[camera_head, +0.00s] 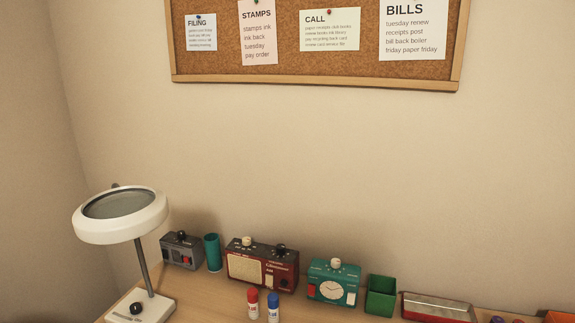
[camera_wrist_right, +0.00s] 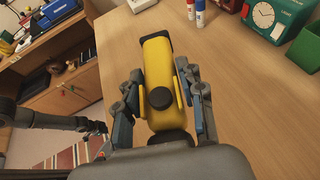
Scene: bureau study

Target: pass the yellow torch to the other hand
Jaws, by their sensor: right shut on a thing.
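The yellow torch (camera_wrist_right: 159,75) has a black end and a round black knob on its side. It shows only in the right wrist view. My right gripper (camera_wrist_right: 161,88) is shut on it, with one finger along each side, and holds it over the wooden desk. My left arm shows at the left edge of the right wrist view, with its gripper (camera_wrist_right: 93,127) small and dark beside the desk's edge; its jaws are too small to make out. Neither gripper shows in the head view.
Along the back of the desk (camera_wrist_right: 235,105) stand a white lamp (camera_head: 122,217), a red radio (camera_head: 262,266), a teal clock (camera_head: 333,284), a green box (camera_head: 381,296) and two glue sticks (camera_head: 252,303). A wooden shelf unit (camera_wrist_right: 50,60) is at the left. The desk's middle is clear.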

